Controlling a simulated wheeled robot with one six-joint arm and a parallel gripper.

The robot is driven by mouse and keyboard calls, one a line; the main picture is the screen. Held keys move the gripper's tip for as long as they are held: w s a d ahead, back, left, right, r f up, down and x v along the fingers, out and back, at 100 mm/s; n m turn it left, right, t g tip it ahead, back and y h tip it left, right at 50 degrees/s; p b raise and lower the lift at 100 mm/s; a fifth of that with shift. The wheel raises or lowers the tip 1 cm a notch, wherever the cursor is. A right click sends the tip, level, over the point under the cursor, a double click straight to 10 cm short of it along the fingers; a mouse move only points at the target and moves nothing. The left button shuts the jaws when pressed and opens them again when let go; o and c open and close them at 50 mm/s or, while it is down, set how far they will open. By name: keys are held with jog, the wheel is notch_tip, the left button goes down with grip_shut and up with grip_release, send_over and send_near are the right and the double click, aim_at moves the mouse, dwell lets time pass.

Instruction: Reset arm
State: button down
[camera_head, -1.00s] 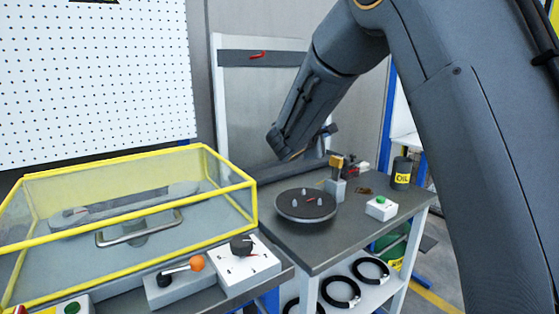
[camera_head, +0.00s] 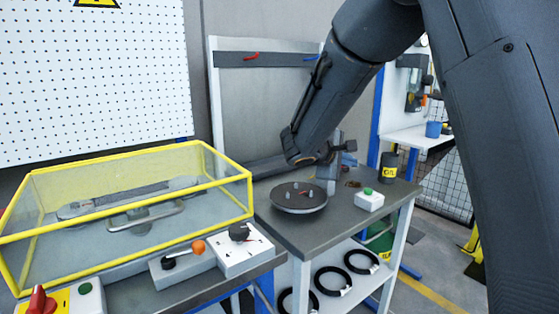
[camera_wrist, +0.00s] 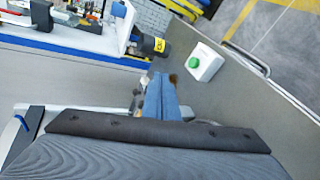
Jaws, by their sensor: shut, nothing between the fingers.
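My gripper (camera_wrist: 160,82) shows in the wrist view as two blue-grey fingers lying together beyond the dark wrist edge. It is shut and holds nothing. In the head view my arm reaches down from the upper right to above the back of the grey table (camera_head: 300,238), and the arm end largely hides the gripper there. A round dark turntable (camera_head: 299,197) with small pegs sits on the table, left of and below the arm end. A white box with a green button (camera_head: 370,199) stands to its right; it also shows in the wrist view (camera_wrist: 205,62).
A yellow-framed clear cover (camera_head: 125,222) stands at the left, with a lever box (camera_head: 181,266) and a dial box (camera_head: 241,250) in front. A dark oil can (camera_head: 389,166) stands at the table's back right. Black coils (camera_head: 332,281) lie on the shelf below.

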jog(key=s+d+f+m+g+y, duration=0.1)
jog(key=s+d+f+m+g, duration=0.35)
jog(key=s, duration=0.75)
jog(key=s+a+f+m+g+y, duration=0.1)
jog(key=s+a+f+m+y, duration=0.1)
jog(key=s, duration=0.6)
jog(key=s+a+f+m+g+y+p, duration=0.1)
jog(key=s+a+f+m+g+y, duration=0.1)
jog(key=s+f, duration=0.3)
jog(key=s+a+f+m+g+y, duration=0.1)
jog(key=s+f+m+g+y, duration=0.1)
jog(key=s, duration=1)
jog(key=shift+a+f+m+y, duration=0.5)
jog(key=shift+f+y, duration=0.3)
jog(key=shift+y, duration=0.4)
